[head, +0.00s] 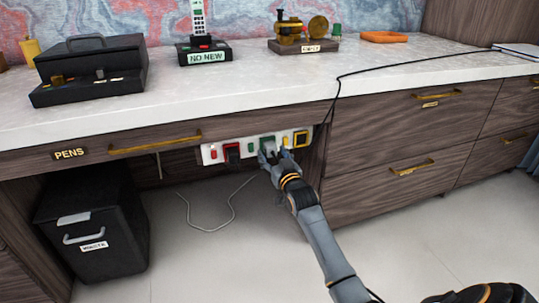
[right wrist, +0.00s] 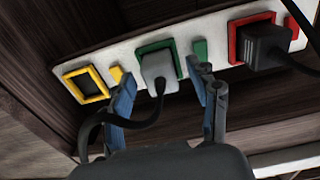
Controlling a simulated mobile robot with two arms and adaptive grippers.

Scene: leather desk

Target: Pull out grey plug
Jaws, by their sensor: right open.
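The grey plug (right wrist: 158,68) sits in the green-framed socket (right wrist: 143,47) of a white power strip (right wrist: 205,28), its dark cord hanging down and to the left in the right wrist view. In the head view the strip (head: 208,155) is under the desk's drawer edge, with the grey plug (head: 268,143) right of its middle. My right gripper (right wrist: 165,77) is open, one finger on each side of the plug, apart from it as far as I can see. In the head view the right gripper (head: 273,153) is just in front of the strip. My left gripper is out of view.
A black plug (right wrist: 262,45) sits in the red socket beside the grey one. The yellow socket (right wrist: 85,84) is empty. Small coloured switches sit between sockets. A black bin (head: 95,235) stands under the desk at left. Drawers (head: 410,130) flank the right. A loose grey cord (head: 210,230) lies below.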

